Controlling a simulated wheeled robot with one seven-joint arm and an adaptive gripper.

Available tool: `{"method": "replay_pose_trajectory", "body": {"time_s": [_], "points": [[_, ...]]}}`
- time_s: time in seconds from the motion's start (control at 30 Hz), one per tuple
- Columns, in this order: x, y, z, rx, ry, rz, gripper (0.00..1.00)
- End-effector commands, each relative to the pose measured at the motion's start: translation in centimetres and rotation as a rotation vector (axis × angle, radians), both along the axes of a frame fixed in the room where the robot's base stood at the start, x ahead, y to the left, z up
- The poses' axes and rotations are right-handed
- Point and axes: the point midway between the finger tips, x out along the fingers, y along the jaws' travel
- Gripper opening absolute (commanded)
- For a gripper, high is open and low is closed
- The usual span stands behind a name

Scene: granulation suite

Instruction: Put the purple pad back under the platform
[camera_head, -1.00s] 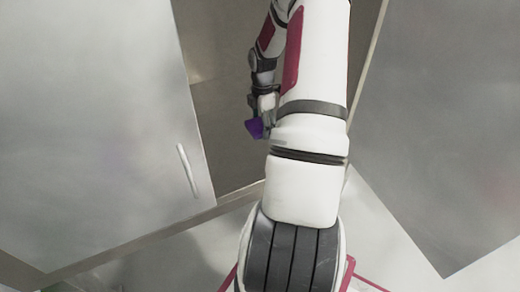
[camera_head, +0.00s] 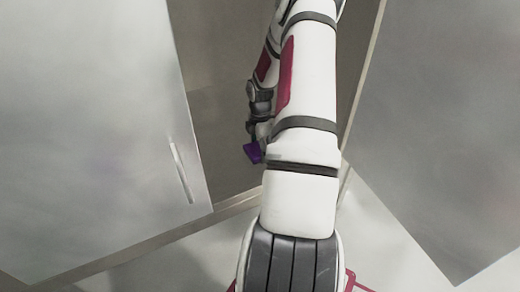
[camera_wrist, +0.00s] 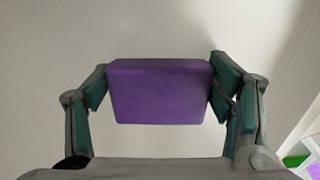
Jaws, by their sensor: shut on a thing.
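The purple pad (camera_wrist: 158,92) is a small block held between the two fingers of my gripper (camera_wrist: 160,88) in the wrist view. My gripper is shut on its left and right sides. In the head view the purple pad (camera_head: 253,152) shows just below my gripper (camera_head: 256,140), inside the opening of a cabinet, partly hidden by my arm. A plain pale surface lies behind the pad in the wrist view. I cannot make out the platform for certain.
A cabinet door (camera_head: 90,130) with a pale handle (camera_head: 182,172) stands open at the left. Another grey panel (camera_head: 445,120) stands at the right. The cabinet's front edge (camera_head: 237,204) runs below the pad. Something green and purple (camera_wrist: 300,161) shows at the wrist view's lower right.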

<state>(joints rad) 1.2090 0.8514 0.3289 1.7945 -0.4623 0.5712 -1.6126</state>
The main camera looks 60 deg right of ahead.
Motion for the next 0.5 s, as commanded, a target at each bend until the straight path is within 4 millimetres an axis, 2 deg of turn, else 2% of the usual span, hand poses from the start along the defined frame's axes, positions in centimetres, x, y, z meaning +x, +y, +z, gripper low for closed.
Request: {"method": "replay_pose_trajectory", "body": {"time_s": [0.03, 0.07, 0.13, 0.5], "points": [[0.0, 0.0, -0.19, 0.0, 0.0, 0.0, 0.48], [0.0, 0.0, -0.22, 0.0, 0.0, 0.0, 0.77], [0.0, -0.01, -0.17, 0.0, 0.0, 0.0, 0.93], [-0.01, 0.01, -0.09, 0.0, 0.0, 0.0, 0.95]]}}
